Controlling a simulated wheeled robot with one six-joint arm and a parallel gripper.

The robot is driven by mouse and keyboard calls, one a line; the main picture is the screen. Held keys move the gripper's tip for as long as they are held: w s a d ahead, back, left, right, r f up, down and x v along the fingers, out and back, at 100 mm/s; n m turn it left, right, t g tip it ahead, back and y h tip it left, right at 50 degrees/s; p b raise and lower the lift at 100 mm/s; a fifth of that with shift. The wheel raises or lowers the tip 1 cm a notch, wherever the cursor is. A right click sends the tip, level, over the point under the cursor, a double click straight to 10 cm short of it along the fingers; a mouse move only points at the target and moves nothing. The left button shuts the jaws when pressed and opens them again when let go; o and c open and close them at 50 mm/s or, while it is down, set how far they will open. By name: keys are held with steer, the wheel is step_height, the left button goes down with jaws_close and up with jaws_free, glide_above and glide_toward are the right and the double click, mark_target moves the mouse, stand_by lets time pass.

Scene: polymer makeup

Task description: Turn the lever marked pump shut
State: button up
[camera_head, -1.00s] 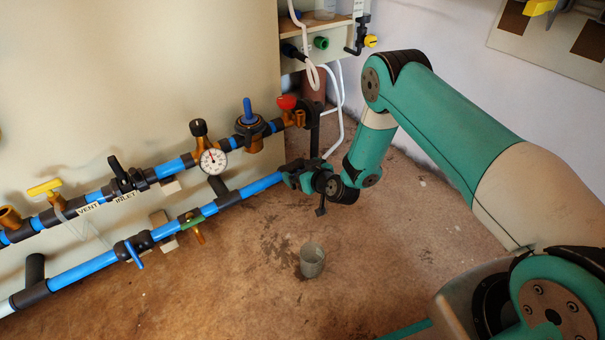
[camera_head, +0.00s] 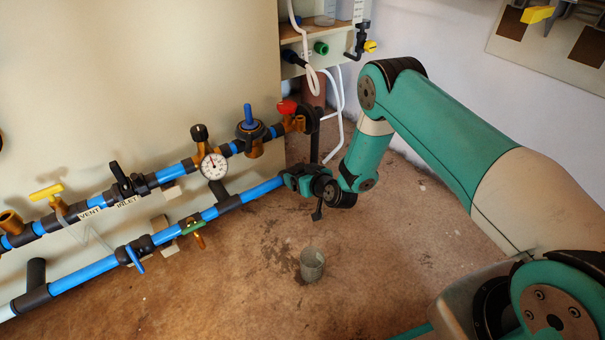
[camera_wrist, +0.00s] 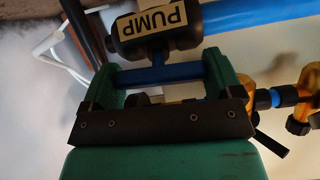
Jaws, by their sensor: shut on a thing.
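The pump valve (camera_wrist: 160,32) has a dark body with a pale label reading PUMP, upside down in the wrist view. Its blue lever (camera_wrist: 158,76) is a bar on a short stem, lying roughly along the line of the blue pipe in that view. My gripper (camera_wrist: 162,78) has its green fingers shut on the lever, one at each end of the bar. In the head view my gripper (camera_head: 298,180) is at the right end of the lower blue pipe (camera_head: 262,187). There it hides the pump lever and its label.
The upper pipe carries a gauge (camera_head: 213,166), a blue-handled valve (camera_head: 250,130) and a red-handled valve (camera_head: 288,106). Another blue lever (camera_head: 135,258) and a green-handled valve (camera_head: 193,228) sit on the lower pipe. A grey cup (camera_head: 312,265) stands on the open floor.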

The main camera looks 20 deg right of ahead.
steer(key=m+p, duration=0.2)
steer(key=m, duration=0.1)
steer(key=shift+r+h, duration=0.15)
steer(key=shift+h, duration=0.15)
steer(key=m+p, duration=0.3)
steer(key=m, duration=0.3)
steer(key=shift+d+h, duration=0.15)
steer(key=shift+h, duration=0.15)
steer(key=m, duration=0.1)
steer(key=m+p, duration=0.1)
steer(key=m, duration=0.2)
steer(key=shift+f+m+h+p, duration=0.25)
steer(key=shift+m+h+p, duration=0.05)
steer(key=shift+m+p, duration=0.1)
steer(key=shift+s+d+f+m+g+p, duration=0.1)
steer(key=shift+m+g+p, duration=0.15)
steer(key=shift+m, duration=0.7)
steer(key=shift+f+m+g+p, duration=0.1)
steer(key=shift+m+g+p, duration=0.15)
steer(key=shift+m, duration=0.7)
